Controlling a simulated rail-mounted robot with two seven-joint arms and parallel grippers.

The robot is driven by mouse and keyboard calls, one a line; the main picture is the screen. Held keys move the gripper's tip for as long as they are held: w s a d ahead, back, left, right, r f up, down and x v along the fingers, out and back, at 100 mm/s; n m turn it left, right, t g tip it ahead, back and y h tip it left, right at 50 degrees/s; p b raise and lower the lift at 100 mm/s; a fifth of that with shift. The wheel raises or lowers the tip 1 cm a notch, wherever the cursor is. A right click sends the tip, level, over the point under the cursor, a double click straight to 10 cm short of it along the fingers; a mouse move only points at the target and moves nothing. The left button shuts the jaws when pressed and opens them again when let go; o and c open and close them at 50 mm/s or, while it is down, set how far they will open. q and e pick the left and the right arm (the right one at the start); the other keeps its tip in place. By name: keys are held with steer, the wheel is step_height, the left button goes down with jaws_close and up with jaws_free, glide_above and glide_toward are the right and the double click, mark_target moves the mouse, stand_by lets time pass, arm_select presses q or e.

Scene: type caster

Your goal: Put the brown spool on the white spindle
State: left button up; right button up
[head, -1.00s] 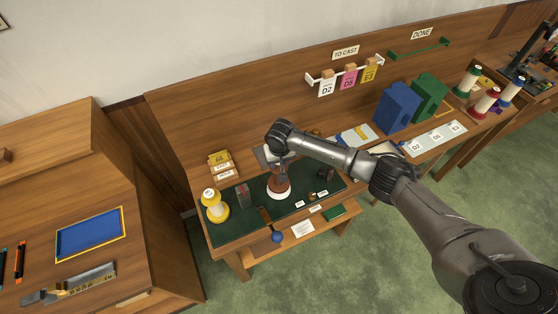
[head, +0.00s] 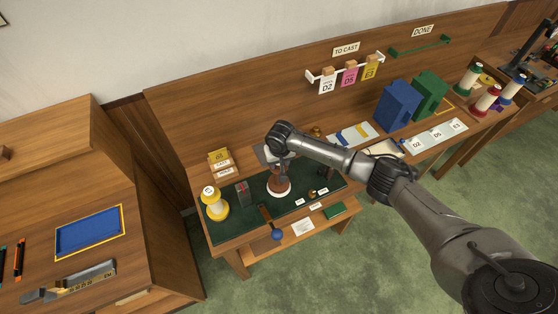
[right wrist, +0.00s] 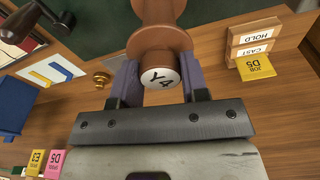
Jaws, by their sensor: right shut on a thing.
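The brown spool (head: 278,184) is upright over the dark green mat on the small bench in the head view. The right wrist view shows its round white end label (right wrist: 160,78), marked Y4. My right gripper (right wrist: 160,72) is shut on the spool's upper end, one finger on each side. A white round base (head: 281,193), which looks like the white spindle's, shows directly under the spool. Any spindle shaft is hidden, and I cannot tell whether the spool is fully seated. My left gripper is not in view.
A yellow spool (head: 214,205) stands at the mat's left end, beside a dark block (head: 242,193). A blue-knobbed lever (head: 276,234) sticks out at the front. Small cards and blocks lie right of the spool. Blue (head: 398,107) and green (head: 429,93) cases stand farther right.

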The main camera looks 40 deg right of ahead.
steer(key=shift+f, duration=0.6)
steer(key=o, duration=1.3)
steer(key=shift+r, duration=0.1)
steer(key=shift+r, duration=0.15)
steer(key=shift+r+p, duration=0.5)
steer(key=shift+p, duration=0.2)
step_height(320, 180, up, 5)
steer(key=p, duration=0.5)
steer(key=shift+f+p, duration=0.15)
steer(key=shift+p, duration=0.15)
